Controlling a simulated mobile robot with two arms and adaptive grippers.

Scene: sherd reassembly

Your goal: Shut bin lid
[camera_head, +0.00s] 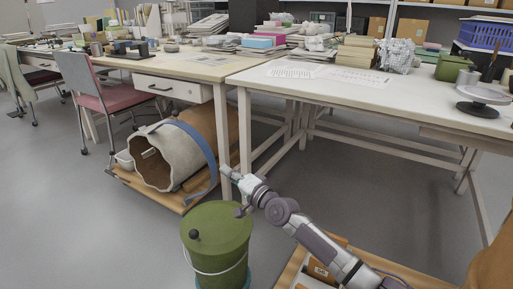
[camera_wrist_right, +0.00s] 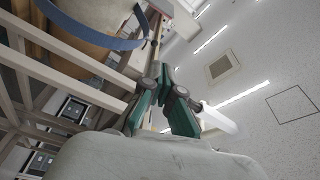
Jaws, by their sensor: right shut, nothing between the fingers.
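A green bin (camera_head: 220,262) stands on the floor at the lower middle of the head view, with a pale wire handle hanging across its front. Its round green lid (camera_head: 218,226) lies across the top and looks level, with no gap visible at the near side. A dark knob (camera_head: 194,234) sits near the lid's left edge. My right gripper (camera_head: 226,172) is above and behind the lid's far edge, shut and empty. Its teal fingers also show in the right wrist view (camera_wrist_right: 164,75). My left gripper is in neither view.
A large broken jar (camera_head: 166,160) with a blue strap lies on a low wooden board behind the bin. A white table (camera_head: 330,87) stands behind my right arm. An open box (camera_head: 318,268) is right of the bin. Grey floor is clear at left.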

